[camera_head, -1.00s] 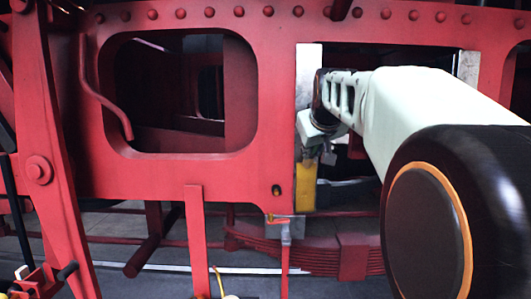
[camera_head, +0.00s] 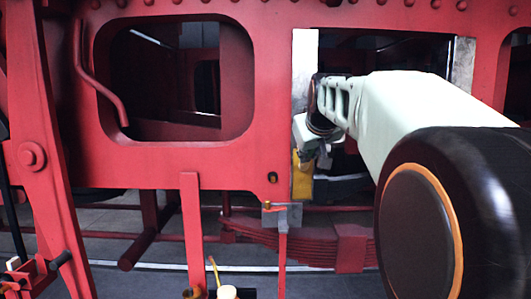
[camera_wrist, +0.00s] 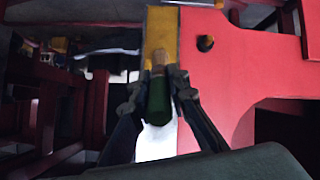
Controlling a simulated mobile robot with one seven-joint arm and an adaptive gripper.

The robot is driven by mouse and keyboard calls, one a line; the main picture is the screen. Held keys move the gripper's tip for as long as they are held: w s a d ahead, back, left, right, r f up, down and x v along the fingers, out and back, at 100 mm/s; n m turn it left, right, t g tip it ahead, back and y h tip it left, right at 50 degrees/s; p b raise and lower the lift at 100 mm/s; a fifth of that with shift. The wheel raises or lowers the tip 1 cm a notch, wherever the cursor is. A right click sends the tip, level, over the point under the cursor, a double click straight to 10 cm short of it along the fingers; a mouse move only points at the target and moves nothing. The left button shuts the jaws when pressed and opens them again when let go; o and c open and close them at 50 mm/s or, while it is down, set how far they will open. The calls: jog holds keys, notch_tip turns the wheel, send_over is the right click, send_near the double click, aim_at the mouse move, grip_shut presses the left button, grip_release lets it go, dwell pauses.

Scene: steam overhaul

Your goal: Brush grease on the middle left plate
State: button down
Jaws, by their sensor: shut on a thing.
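The plate (camera_head: 305,65) is a tall pale strip at the left edge of the frame opening. Its lower part is coated yellow (camera_head: 302,182), and its upper part is bare and pale. In the wrist view, the yellow part (camera_wrist: 190,38) is at the top and the pale part (camera_wrist: 155,145) at the bottom. My gripper (camera_wrist: 158,82) is shut on a brush with a dark green handle (camera_wrist: 157,103). The brush's tan end (camera_wrist: 160,58) lies in front of the yellow area; I cannot tell whether it touches. In the head view, my gripper (camera_head: 312,150) is in front of the plate and hides part of it.
The red frame (camera_head: 275,110) surrounds the plate, with a rounded opening to the left. Another grey plate (camera_head: 463,65) stands at the opening's right edge. Red leaf springs (camera_head: 310,245) lie below. A cream-topped container (camera_head: 227,292) shows at the bottom edge. A slanted red bar (camera_head: 50,170) stands at left.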

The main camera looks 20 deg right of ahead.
notch_tip(320, 180, down, 10)
jog(key=b, duration=0.8)
jog(key=shift+f, duration=0.15)
dwell(0.4)
jog(key=s+a+b, duration=0.1)
jog(key=s+b, duration=0.2)
jog(key=s, duration=0.2)
jog(key=shift+s+a, duration=0.35)
jog(key=shift+s, duration=0.15)
jog(key=s, duration=0.1)
jog(key=s+a+b, duration=0.1)
jog(key=shift+s+b, duration=0.3)
jog(key=shift+s, duration=0.1)
